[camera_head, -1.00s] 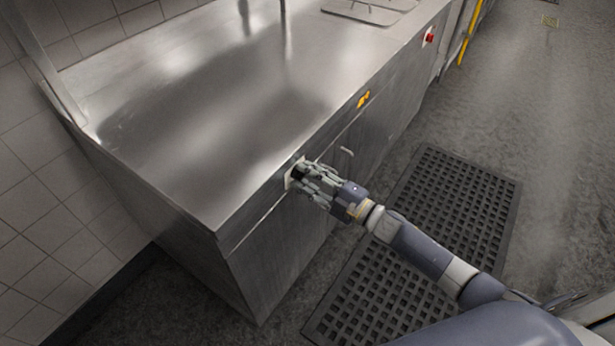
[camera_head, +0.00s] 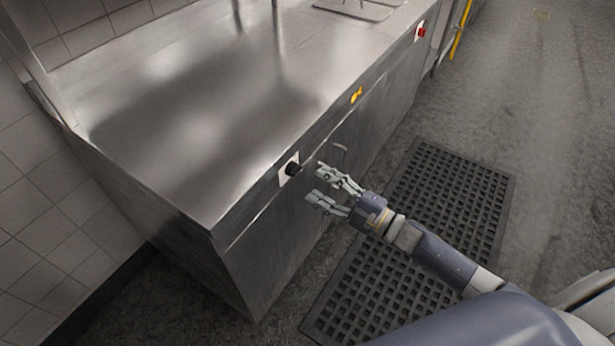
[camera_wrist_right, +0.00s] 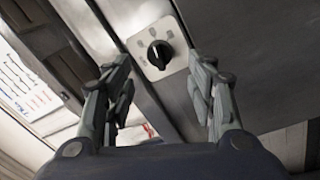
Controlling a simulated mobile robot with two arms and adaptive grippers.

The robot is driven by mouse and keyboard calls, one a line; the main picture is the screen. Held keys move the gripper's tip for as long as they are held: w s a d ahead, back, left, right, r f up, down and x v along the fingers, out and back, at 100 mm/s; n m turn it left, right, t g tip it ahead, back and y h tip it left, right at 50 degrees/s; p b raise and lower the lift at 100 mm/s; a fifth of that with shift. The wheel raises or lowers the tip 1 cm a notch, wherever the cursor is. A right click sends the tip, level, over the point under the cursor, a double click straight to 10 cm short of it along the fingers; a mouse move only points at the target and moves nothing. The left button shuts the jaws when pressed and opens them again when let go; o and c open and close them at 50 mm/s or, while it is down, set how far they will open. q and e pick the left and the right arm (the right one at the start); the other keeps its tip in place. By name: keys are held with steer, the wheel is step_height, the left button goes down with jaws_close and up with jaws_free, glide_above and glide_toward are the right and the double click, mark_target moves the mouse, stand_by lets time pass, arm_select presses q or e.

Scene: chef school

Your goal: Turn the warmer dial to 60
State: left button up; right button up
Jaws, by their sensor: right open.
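The warmer dial (camera_head: 292,169) is a black knob on a pale plate (camera_head: 284,176) on the steel counter's front face. In the right wrist view the dial (camera_wrist_right: 159,53) shows whole, with a light pointer line and small marks around it; the numbers are too small to read. My right gripper (camera_head: 313,181) is open and empty, just in front of the dial and apart from it. In the right wrist view its fingers (camera_wrist_right: 160,80) stand spread to either side below the dial. My left gripper is not in view.
The steel counter (camera_head: 190,120) has a bare top. A yellow label (camera_head: 356,95) and a red button (camera_head: 421,30) sit farther along its front. A black perforated mat (camera_head: 410,250) lies on the floor.

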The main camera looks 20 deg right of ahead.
steer(key=v, duration=0.5)
steer(key=shift+s+d, duration=0.15)
steer(key=s+d+f+m+g+h, duration=0.1)
steer(key=s+d+f+m+h, duration=0.2)
steer(key=f, duration=0.7)
steer(key=s+d+f+m+g+h, duration=0.2)
steer(key=s+f+m+h, duration=0.25)
steer(key=f, duration=0.55)
steer(key=s+d+f+m+g+h, duration=0.1)
steer(key=s+d+f+m+h, duration=0.2)
steer(key=f, duration=0.7)
steer(key=s+a+f+m+g, duration=0.2)
steer(key=s+f, duration=0.3)
steer(key=s, duration=0.5)
steer(key=s+a+f+m+g, duration=0.3)
steer(key=s+f, duration=0.3)
steer(key=s, duration=0.4)
steer(key=s+a+f+m+g, duration=0.2)
steer(key=s+a+f+g, duration=0.2)
steer(key=s, duration=0.6)
step_height(320, 180, down, 2)
steer(key=shift+s+f+g+h, duration=0.1)
steer(key=shift+s+g+h, duration=0.15)
steer(key=shift+g+h, duration=0.25)
steer(key=shift+m, duration=0.25)
